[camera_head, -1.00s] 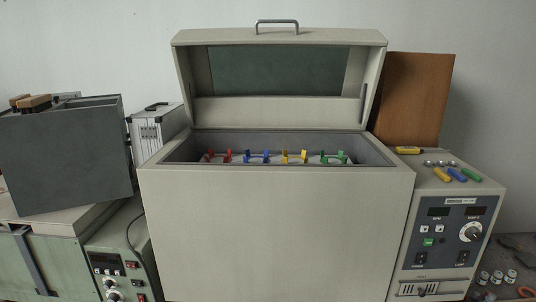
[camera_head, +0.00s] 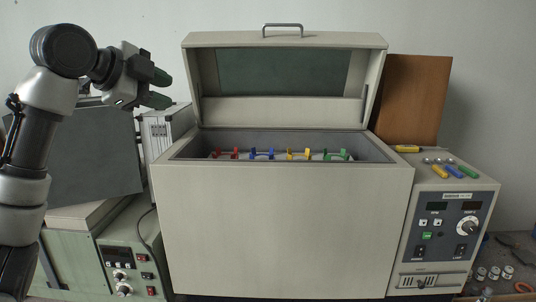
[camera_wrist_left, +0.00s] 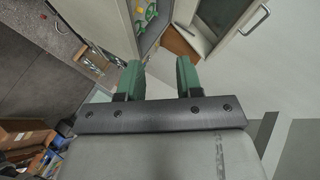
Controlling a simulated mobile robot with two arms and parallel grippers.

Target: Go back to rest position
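My left gripper (camera_head: 158,87) is raised at the left in the head view, above the silver case and left of the large cabinet's open lid. Its two green fingers are apart with nothing between them. In the left wrist view the same gripper (camera_wrist_left: 158,80) shows its green fingers spread and empty, with the cabinet and its lid beyond. My left arm comes up along the left edge of the head view. My right gripper is not in view.
The large beige cabinet (camera_head: 285,230) stands open, with red, blue, yellow and green clips (camera_head: 262,154) in a row inside. A control box (camera_head: 447,238) with several coloured-handled tools on top stands right. A silver case (camera_head: 160,132) and dark panel (camera_head: 105,150) are at left.

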